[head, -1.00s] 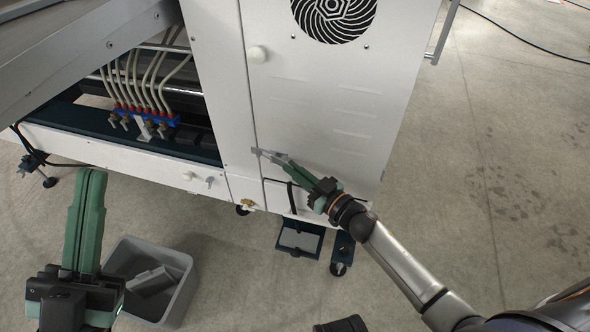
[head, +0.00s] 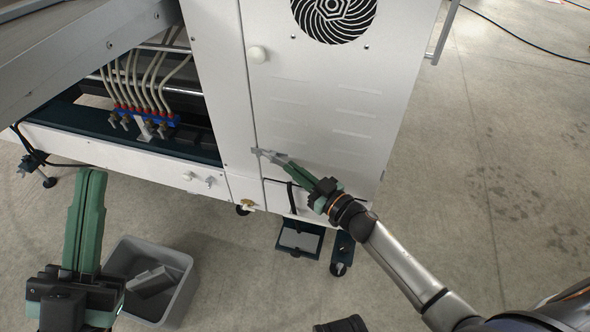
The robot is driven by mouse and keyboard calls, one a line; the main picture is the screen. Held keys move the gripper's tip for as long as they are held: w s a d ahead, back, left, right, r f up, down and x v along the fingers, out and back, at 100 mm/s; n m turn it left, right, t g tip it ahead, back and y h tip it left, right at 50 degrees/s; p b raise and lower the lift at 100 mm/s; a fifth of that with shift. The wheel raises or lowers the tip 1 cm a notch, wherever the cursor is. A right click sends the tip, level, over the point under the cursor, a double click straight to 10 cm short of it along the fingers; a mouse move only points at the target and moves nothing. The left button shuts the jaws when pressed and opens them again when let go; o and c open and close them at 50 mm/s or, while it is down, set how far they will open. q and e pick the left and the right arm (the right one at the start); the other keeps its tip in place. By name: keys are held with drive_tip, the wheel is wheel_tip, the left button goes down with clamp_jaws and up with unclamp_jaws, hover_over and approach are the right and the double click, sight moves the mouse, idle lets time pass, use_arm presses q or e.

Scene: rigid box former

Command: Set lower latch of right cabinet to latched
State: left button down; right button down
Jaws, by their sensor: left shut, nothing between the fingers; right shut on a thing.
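The right cabinet (head: 330,95) is a white door panel with a round fan grille at the top. Its lower latch (head: 258,152) is a small grey piece at the door's left edge, low down. My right gripper (head: 280,160) reaches in from the right and is shut on the latch; its fingertips hide part of it, so the exact latch position is hard to tell. A round white knob (head: 257,54) sits higher on the same edge. My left gripper (head: 91,175) is shut and empty at the lower left, away from the cabinet.
A grey bin (head: 178,262) with a grey object inside stands on the floor beside my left gripper. An open bay with hoses and a blue manifold (head: 150,118) is left of the cabinet. A dark foot pedal (head: 300,238) lies below the cabinet.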

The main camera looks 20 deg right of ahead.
idle(0.4)
drive_tip(key=shift+w+d+n+g+y, duration=0.25)
drive_tip(key=shift+n+g+y, duration=0.25)
drive_tip(key=shift+y, duration=0.15)
drive_tip(key=shift+w+d+n+g+y, duration=0.15)
drive_tip(key=shift+d+n+g+y, duration=0.15)
drive_tip(key=shift+n+y, duration=0.3)
drive_tip(key=shift+w+d+n+g+y, duration=0.2)
drive_tip(key=shift+n+g+y, duration=0.25)
drive_tip(key=shift+y, duration=0.3)
drive_tip(key=c, duration=1)
unclamp_jaws()
drive_tip(key=shift+c, duration=0.2)
drive_tip(key=shift+d, duration=0.1)
drive_tip(key=shift+w, duration=0.1)
drive_tip(key=shift+d, duration=0.1)
